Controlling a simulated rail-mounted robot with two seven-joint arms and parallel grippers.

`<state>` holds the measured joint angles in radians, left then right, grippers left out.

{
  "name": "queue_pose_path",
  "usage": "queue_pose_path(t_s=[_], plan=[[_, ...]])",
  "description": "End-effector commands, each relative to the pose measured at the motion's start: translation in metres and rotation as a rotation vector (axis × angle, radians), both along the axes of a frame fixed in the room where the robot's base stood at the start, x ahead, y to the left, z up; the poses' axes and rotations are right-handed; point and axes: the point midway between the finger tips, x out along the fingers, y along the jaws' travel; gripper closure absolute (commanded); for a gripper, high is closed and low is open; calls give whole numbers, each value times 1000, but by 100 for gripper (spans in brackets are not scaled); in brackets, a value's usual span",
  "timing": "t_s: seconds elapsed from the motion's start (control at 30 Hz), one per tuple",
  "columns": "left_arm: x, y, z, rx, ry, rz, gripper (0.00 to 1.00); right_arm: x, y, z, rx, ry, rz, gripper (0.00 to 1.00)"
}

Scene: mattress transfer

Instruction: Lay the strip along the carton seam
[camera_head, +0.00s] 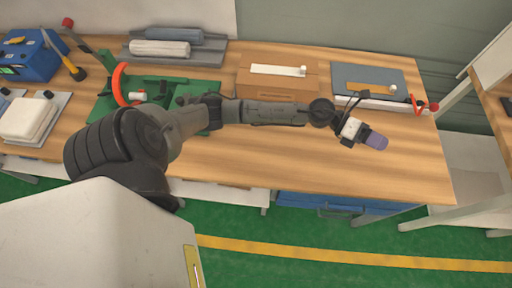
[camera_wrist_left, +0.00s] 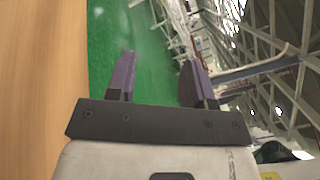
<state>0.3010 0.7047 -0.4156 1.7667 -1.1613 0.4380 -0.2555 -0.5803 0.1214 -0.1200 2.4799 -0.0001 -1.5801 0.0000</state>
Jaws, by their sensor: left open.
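A brown carton (camera_head: 278,90) stands at the back of the wooden bench. A pale strip (camera_head: 275,69) with a small white knob at its right end lies across its top; I cannot tell whether it covers the seam. Right of it, a tan strip (camera_head: 368,87) with a white end lies on a grey-blue panel (camera_head: 345,75). My left gripper (camera_head: 376,141) is over the bench, in front of that panel and apart from both strips. In the left wrist view its purple fingers (camera_wrist_left: 158,80) are spread with nothing between them. My right gripper is not in view.
The bench top (camera_head: 300,165) is clear in front of the carton. A green fixture with an orange arc (camera_head: 119,84), grey rolls on a tray (camera_head: 160,48), and a blue box (camera_head: 30,55) stand to the left. A red-ended tool (camera_head: 432,106) is at the right.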

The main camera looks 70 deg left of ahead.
Motion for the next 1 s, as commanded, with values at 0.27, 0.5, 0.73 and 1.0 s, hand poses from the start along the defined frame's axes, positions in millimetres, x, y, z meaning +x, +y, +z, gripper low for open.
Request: queue_pose_path(t_s=[0.27,0.5,0.73,1.0], plan=[[-50,7,-19,-823,334,522,52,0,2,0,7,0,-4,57],[-144,30,-104,-1298,843,1080,52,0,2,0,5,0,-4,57],[-257,14,-158,-1450,1316,1518,52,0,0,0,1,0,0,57],[-328,-4,-169,-1435,1591,1751,52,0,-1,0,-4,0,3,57]])
